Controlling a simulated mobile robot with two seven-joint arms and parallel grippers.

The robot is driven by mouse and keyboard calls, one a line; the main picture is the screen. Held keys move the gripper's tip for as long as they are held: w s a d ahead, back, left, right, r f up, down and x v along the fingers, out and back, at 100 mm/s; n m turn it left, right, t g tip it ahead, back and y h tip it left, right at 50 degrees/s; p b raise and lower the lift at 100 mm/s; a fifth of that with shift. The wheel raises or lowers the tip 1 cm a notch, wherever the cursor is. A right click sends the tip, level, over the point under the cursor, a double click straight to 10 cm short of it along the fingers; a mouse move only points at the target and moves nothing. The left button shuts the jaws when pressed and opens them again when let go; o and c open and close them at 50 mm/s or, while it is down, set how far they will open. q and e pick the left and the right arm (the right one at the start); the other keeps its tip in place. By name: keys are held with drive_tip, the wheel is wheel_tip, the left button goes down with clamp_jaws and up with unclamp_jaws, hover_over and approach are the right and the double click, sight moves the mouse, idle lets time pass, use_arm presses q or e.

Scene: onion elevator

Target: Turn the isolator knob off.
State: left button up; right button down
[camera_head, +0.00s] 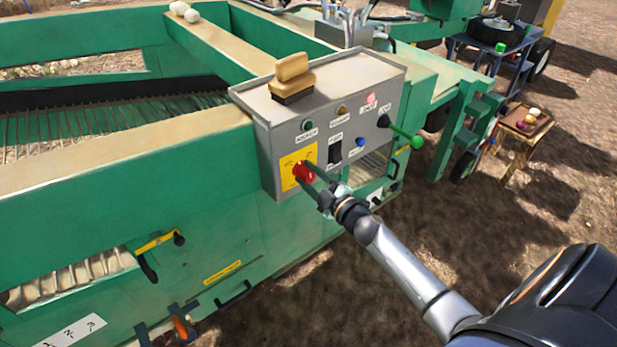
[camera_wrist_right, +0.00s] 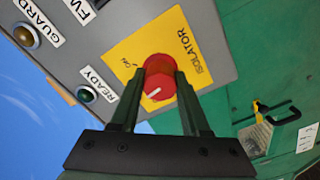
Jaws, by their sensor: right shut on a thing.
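The red isolator knob (camera_head: 302,171) sits on a yellow plate (camera_head: 288,162) at the lower left of the grey control box (camera_head: 340,88). In the right wrist view the knob (camera_wrist_right: 159,68) has a white pointer line on its face, and the yellow plate (camera_wrist_right: 187,42) reads ISOLATOR and ON. I cannot tell exactly which mark the line meets. My right gripper (camera_head: 309,178) is shut on the knob, with one finger on each side of it, as the right wrist view also shows (camera_wrist_right: 159,84). My left gripper is not in view.
Near the knob are a black switch (camera_head: 335,149), a blue button (camera_head: 359,142), a pink lamp (camera_head: 371,98) and a green-tipped lever (camera_head: 403,134). A wooden-handled brush (camera_head: 292,76) lies on the box. Green machine framing surrounds it; open soil lies at right.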

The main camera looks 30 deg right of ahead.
drive_tip(key=n+b, duration=0.1)
drive_tip(key=n, duration=0.2)
drive_tip(key=shift+f+n, duration=0.15)
drive_tip(key=shift+n, duration=0.25)
drive_tip(key=shift+n+b, duration=0.45)
drive_tip(key=shift+n, duration=1.25)
drive_tip(key=shift+c, duration=1.9)
unclamp_jaws()
drive_tip(key=s+d, duration=0.1)
drive_tip(key=s, duration=1.1)
drive_tip(key=shift+s+b, duration=0.25)
drive_tip(key=shift+b, duration=0.15)
